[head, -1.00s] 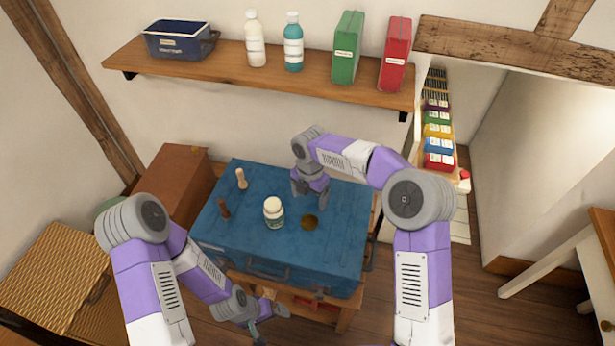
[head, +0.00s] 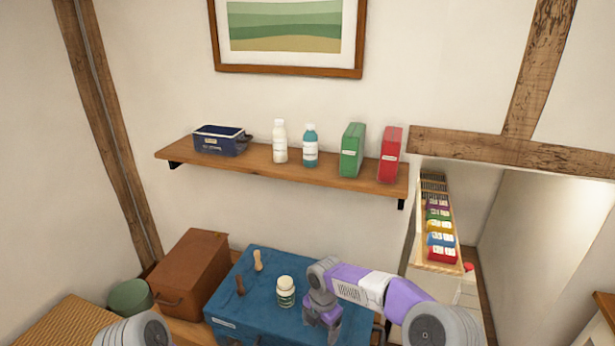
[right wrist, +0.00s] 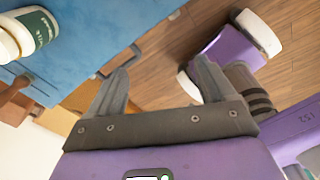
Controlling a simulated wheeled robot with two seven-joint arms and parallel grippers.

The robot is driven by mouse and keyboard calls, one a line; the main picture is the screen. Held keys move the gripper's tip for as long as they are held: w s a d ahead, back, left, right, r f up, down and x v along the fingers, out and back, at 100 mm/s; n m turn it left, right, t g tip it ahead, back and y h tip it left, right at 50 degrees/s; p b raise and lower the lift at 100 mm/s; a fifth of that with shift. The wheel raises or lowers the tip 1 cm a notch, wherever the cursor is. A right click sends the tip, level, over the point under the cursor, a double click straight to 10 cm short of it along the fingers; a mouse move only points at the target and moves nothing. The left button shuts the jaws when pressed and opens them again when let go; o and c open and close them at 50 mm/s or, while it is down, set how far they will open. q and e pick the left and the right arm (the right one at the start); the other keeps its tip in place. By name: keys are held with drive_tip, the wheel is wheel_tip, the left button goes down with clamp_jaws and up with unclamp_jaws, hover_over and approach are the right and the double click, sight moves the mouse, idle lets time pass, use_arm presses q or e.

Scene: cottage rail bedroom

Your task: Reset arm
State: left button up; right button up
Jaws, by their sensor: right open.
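My right gripper (head: 323,325) is above the right part of the blue case (head: 264,262), pointing down. In the right wrist view its two fingers (right wrist: 162,78) are spread, with nothing between them. A white bottle with a green label (head: 286,290) stands on the case to the left of the gripper; it also shows in the right wrist view (right wrist: 27,35). Of my left arm, only a grey joint shows at the bottom of the head view; its gripper is not seen there.
A pale wooden peg (head: 258,261) and a dark one (head: 240,286) stand on the case. A brown box (head: 190,275) and a green round container (head: 130,298) are to the left. A wall shelf (head: 250,165) above holds a navy bin, bottles and two upright boxes.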

drive_tip(key=s+f+m+g+y, duration=0.1)
drive_tip(key=s+f+m+y, duration=0.3)
drive_tip(key=s+f+m, duration=1)
drive_tip(key=s+d+f+m, duration=0.3)
drive_tip(key=s+m, duration=0.2)
drive_tip(key=m, duration=0.3)
drive_tip(key=s+d+f+m+t, duration=0.1)
drive_tip(key=s+d+f+m, duration=0.2)
drive_tip(key=s+m, duration=0.3)
drive_tip(key=shift+d+m+t, duration=0.25)
drive_tip(key=shift+m+t, duration=0.05)
drive_tip(key=shift+m, duration=0.8)
